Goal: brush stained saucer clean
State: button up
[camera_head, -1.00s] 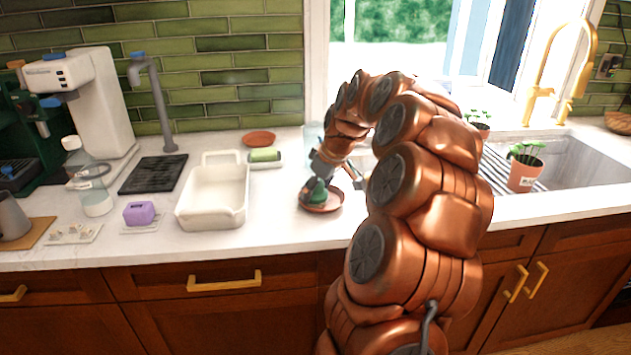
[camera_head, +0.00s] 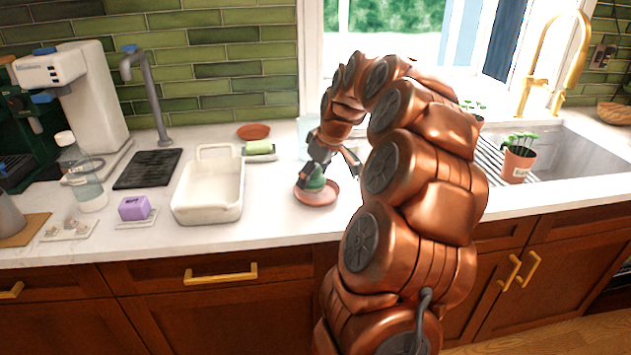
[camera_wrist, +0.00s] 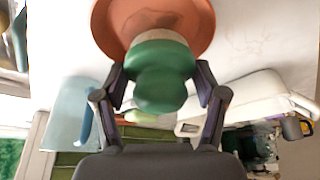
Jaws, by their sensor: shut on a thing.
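My gripper (camera_wrist: 160,85) is shut on a green knob-shaped brush (camera_wrist: 152,82), which has a pale bristle band at its far end. The brush also shows in the head view (camera_head: 315,180). It is over a terracotta saucer (camera_wrist: 198,22) that lies on the counter, seen in the head view too (camera_head: 327,198). The bristle end overlaps the saucer in the wrist view; I cannot tell for sure whether it touches. A dark stain (camera_wrist: 150,20) shows on the saucer beside the bristles. Part of the saucer is hidden by the brush.
A white rectangular dish (camera_head: 208,212) stands left of the saucer. A purple block (camera_head: 134,208) and a bottle (camera_head: 84,185) are farther left. A potted plant (camera_head: 517,165) stands by the sink at right.

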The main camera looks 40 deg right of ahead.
jog(key=shift+w+a+r, duration=0.1)
jog(key=shift+a+r, duration=0.05)
jog(key=shift+r, duration=0.3)
jog(key=shift+w+a+r, duration=0.1)
jog(key=shift+r, duration=0.3)
jog(key=shift+r+p, duration=0.65)
jog(key=shift+r, duration=1.45)
